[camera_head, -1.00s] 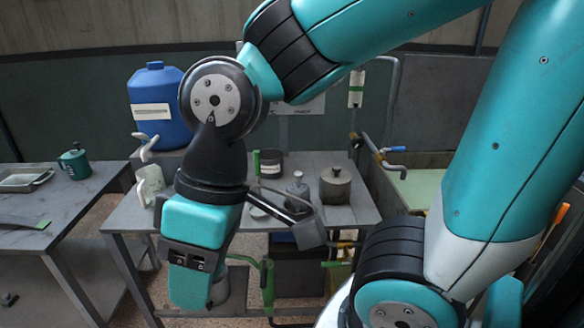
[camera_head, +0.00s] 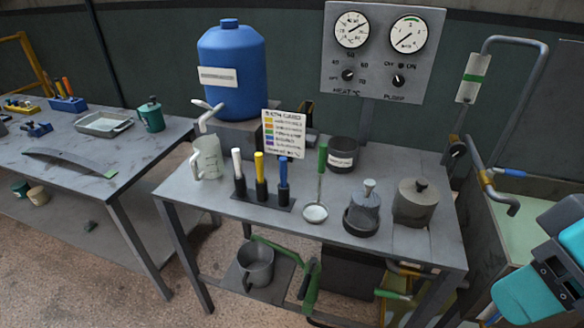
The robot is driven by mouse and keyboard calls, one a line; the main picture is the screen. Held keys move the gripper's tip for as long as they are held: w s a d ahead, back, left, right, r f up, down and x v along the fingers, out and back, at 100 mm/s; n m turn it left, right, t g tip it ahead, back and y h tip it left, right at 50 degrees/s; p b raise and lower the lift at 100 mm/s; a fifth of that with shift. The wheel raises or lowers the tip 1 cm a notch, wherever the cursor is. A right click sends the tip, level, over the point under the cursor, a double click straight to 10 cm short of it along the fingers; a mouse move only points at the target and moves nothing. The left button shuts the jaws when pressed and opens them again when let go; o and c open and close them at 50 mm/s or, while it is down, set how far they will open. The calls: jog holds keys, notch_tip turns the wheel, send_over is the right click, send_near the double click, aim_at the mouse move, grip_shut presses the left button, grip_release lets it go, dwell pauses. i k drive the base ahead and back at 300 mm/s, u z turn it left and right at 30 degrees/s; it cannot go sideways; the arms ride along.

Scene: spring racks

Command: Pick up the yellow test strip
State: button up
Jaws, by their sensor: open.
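The yellow test strip (camera_head: 259,164) stands upright in a black sleeve on the rack (camera_head: 262,200), on the middle bench. It is between a white strip (camera_head: 237,161) on its left and a blue strip (camera_head: 283,174) on its right. My gripper (camera_head: 528,297) shows only in part at the lower right edge, far to the right of the strip and apart from it. Its fingertips cannot be made out. It is open, and I see nothing held.
A measuring jug (camera_head: 207,158) stands left of the rack. A ladle (camera_head: 316,211), a dark pot (camera_head: 343,155) and lidded metal pots (camera_head: 415,203) stand to its right. A colour chart card (camera_head: 284,133) and blue drum (camera_head: 232,70) are behind. A left table (camera_head: 70,145) holds a tray.

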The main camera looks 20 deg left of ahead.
aim_at(258, 156)
jog(key=u, duration=0.55)
jog(key=k, duration=0.65)
jog(key=u, duration=0.95)
jog(key=i, duration=1.65)
jog(key=z, duration=0.35)
